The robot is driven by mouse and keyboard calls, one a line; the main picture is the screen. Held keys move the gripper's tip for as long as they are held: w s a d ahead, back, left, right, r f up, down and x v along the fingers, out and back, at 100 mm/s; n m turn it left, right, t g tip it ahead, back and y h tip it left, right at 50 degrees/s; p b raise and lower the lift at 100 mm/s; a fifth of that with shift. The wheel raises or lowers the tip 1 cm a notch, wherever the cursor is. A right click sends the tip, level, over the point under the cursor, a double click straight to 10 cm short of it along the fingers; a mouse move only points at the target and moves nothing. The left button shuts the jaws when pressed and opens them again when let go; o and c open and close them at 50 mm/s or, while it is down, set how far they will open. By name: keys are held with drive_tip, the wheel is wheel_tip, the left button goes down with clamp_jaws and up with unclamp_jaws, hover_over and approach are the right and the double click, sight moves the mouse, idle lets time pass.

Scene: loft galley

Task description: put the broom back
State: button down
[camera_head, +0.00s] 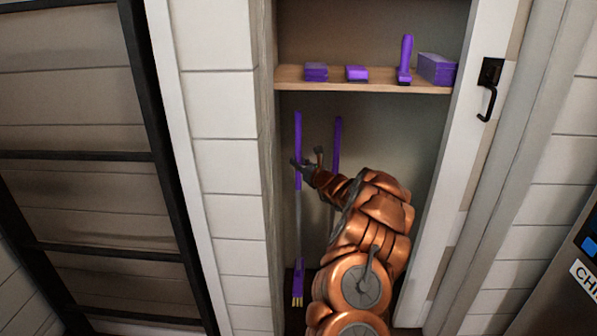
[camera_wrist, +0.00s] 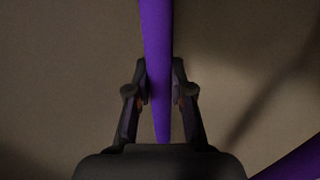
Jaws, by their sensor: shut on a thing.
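The broom (camera_head: 298,210) has a purple handle, a greyish lower shaft and a purple head with yellowish bristle tips. It stands nearly upright inside the closet, near its left wall. My gripper (camera_head: 303,164) is shut on the upper part of the purple handle. In the wrist view, the handle (camera_wrist: 158,45) runs between the two fingers of my gripper (camera_wrist: 160,95). The bristles are down by the closet floor; I cannot tell whether they touch it.
A second purple handle (camera_head: 337,145) stands right of the broom; my arm may hide its lower part. A wooden shelf (camera_head: 380,85) above holds several purple items. The open door (camera_head: 470,150) with a black handle is at right. A black-framed rack (camera_head: 75,155) stands at left.

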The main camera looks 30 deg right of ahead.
sight(300, 173)
drive_tip(key=shift+w+d, duration=0.1)
drive_tip(key=shift+w, duration=0.25)
wheel_tip(300, 173, down, 4)
drive_tip(key=shift+r+b, duration=0.25)
drive_tip(key=shift+b, duration=0.2)
drive_tip(key=shift+f, duration=0.1)
drive_tip(key=c, duration=1.5)
unclamp_jaws()
drive_tip(key=shift+f, duration=0.1)
drive_tip(key=o, duration=0.5)
drive_tip(key=shift+c, duration=0.2)
